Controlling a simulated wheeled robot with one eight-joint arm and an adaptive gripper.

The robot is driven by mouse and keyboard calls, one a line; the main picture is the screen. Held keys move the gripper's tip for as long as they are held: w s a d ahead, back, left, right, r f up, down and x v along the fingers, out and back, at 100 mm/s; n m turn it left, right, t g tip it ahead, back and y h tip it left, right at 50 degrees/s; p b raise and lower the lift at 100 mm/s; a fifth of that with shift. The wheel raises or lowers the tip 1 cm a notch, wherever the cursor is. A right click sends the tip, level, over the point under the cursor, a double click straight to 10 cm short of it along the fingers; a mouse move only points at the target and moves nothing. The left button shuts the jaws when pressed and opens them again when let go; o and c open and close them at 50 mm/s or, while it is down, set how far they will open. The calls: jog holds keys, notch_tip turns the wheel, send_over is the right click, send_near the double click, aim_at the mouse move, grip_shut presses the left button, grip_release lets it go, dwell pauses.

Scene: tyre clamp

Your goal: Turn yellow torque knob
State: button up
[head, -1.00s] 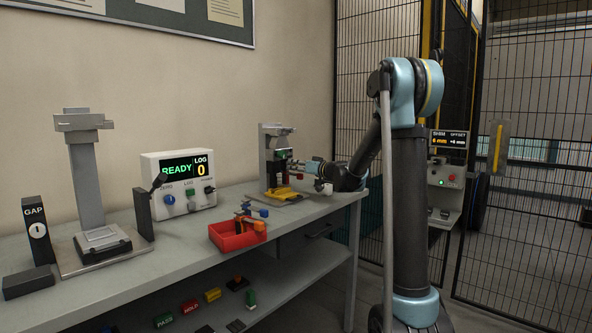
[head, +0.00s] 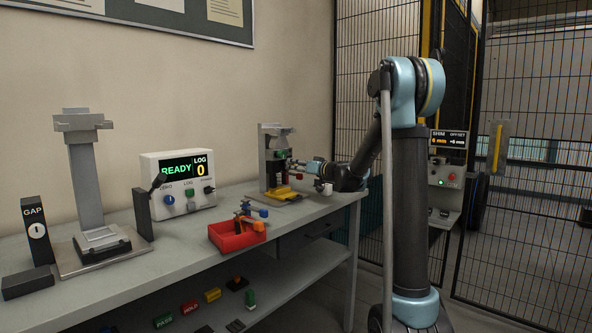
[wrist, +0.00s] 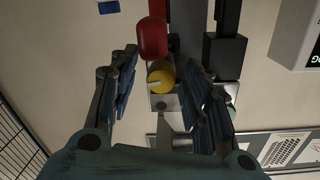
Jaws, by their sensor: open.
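The yellow torque knob (wrist: 160,77) shows in the wrist view as a round cap with a pale line mark across it. It sits beside a red rounded part (wrist: 152,40) of the clamp. My gripper (wrist: 163,76) is open, with one blue-padded finger on each side of the knob. A gap shows on the left side; on the right the finger is close, and contact cannot be told. In the head view the clamp stand (head: 267,157) is at the bench's far end, with my gripper (head: 296,164) reaching it from the right. The knob is too small to make out there.
A READY display box (head: 180,180), a red bin (head: 236,236) of parts and a taller grey stand (head: 86,180) are on the bench. A black block (wrist: 224,56) is close right of the fingers in the wrist view. Mesh fencing (head: 540,190) stands behind my arm.

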jog(key=v, duration=1.1)
jog(key=shift+d, duration=0.2)
jog(key=s+d+r+n+g+h, duration=0.3)
jog(key=d+r+n, duration=0.1)
jog(key=r, duration=0.3)
jog(key=x, duration=1.7)
jog(key=shift+f, duration=0.1)
jog(key=shift+c, duration=0.4)
grip_shut()
